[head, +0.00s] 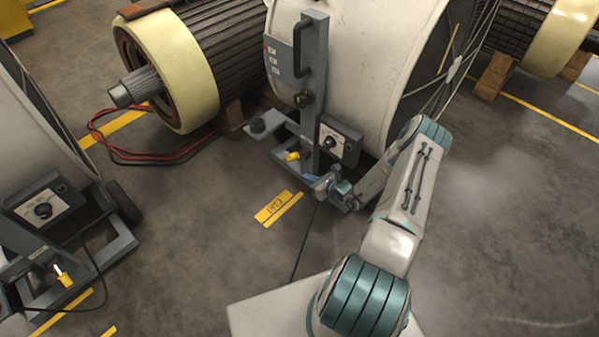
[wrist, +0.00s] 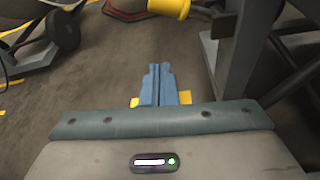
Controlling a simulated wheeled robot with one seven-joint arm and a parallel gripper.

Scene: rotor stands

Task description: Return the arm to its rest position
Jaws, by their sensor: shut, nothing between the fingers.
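My gripper (wrist: 159,85) shows in the wrist view as two blue-grey fingers pressed together, with nothing between them. In the head view my gripper (head: 314,182) is low, close to the front of the grey frame (head: 310,95) of the large white drum fan (head: 350,50). My arm reaches out from the lower middle and bends down to the gripper. I cannot tell from these views whether the fingers touch the frame.
A control box with a dial (head: 338,145) and a yellow plug (head: 292,156) sit near my gripper. A second fan (head: 40,130) stands at left. Rotors (head: 175,70) lie behind, with red and black cables (head: 150,158) beside. Floor at right is clear.

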